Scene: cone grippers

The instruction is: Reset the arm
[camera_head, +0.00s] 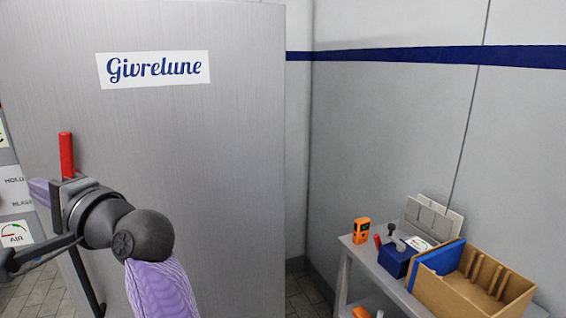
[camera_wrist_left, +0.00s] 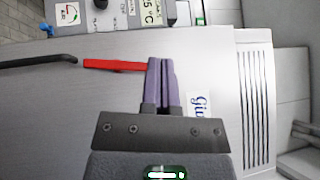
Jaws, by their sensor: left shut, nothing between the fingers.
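My left arm comes in from the left in the head view, in front of a large grey metal door or panel (camera_head: 230,150) marked "Givrelune". My left gripper (camera_head: 40,190) is partly hidden behind its own wrist there. In the left wrist view its two purple fingers (camera_wrist_left: 161,70) are shut together with nothing between them. A red handle (camera_head: 66,155) stands upright just beyond the gripper. In the left wrist view the red handle (camera_wrist_left: 112,65) ends right beside the fingertips; I cannot tell whether they touch. My right gripper is not in view.
A grey table (camera_head: 385,270) at the lower right bears a cardboard box (camera_head: 470,300), a blue box (camera_head: 397,262) and an orange device (camera_head: 361,231). A dark bar (camera_wrist_left: 35,62) adjoins the red handle. Dials and a display (camera_wrist_left: 150,12) lie beyond the panel's edge.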

